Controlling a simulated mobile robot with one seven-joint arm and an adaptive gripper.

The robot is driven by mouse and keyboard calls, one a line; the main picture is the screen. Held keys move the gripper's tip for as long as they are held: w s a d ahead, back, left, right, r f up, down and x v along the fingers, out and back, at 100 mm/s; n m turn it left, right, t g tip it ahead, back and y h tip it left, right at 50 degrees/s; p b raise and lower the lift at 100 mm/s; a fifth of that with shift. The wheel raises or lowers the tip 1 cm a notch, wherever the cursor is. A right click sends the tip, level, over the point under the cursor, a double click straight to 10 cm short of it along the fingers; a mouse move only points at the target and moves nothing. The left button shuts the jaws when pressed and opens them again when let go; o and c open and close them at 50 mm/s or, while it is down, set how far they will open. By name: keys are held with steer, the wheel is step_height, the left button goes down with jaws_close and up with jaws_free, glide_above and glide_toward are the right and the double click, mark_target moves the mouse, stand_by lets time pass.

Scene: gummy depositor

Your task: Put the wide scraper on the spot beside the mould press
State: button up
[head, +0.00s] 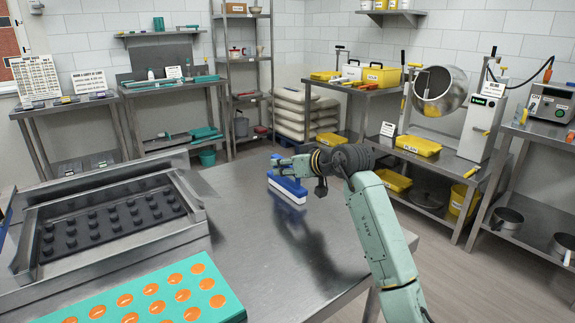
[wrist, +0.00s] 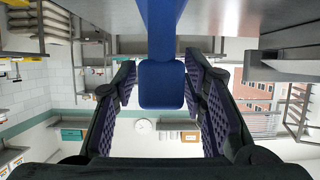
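The wide scraper (head: 287,188) is blue with a white lower edge. In the head view it hangs below my gripper (head: 282,164), over the metal table. The mould press, apparently the metal frame (head: 202,216) with a black studded plate (head: 110,224), is at the left. No marked spot can be made out.
A teal tray (head: 232,308) of orange gummies is in the left foreground. The metal table (head: 240,195) is bare between the press and my arm. Back benches hold a steel drum (head: 440,90), yellow bins (head: 418,145) and small tools. White sacks (head: 305,112) are stacked behind.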

steer(key=shift+r, duration=0.1)
steer(key=b+v, duration=0.2)
steer(key=v, duration=1)
